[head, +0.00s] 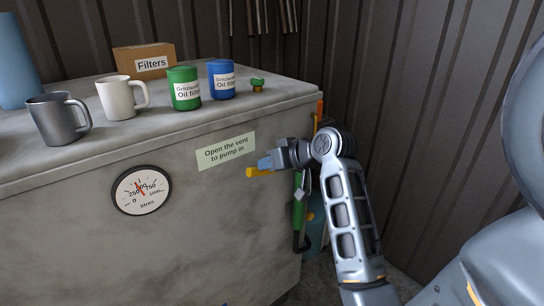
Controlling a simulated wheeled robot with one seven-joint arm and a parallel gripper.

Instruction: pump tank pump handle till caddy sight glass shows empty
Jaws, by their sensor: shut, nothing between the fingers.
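The tank is a large grey box (220,230) with a round dial in litres (141,190) on its front; the red needle points up and slightly left. A label (226,151) reads "Open the vent to pump in". My gripper (266,163) is shut and empty at the right part of the tank front. A short yellow bar (258,172), perhaps the pump handle, shows right at the fingertips; I cannot tell if they touch. A green fitting (258,85) stands on the tank top. I cannot make out the caddy or its sight glass for sure.
Several things stand on the tank top: a grey mug (57,120), a white mug (120,98), green (184,88) and blue (222,79) oil filter cans and a Filters box (144,60). A green nozzle-like part (299,205) hangs behind my arm. Corrugated walls (420,120) close in the right.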

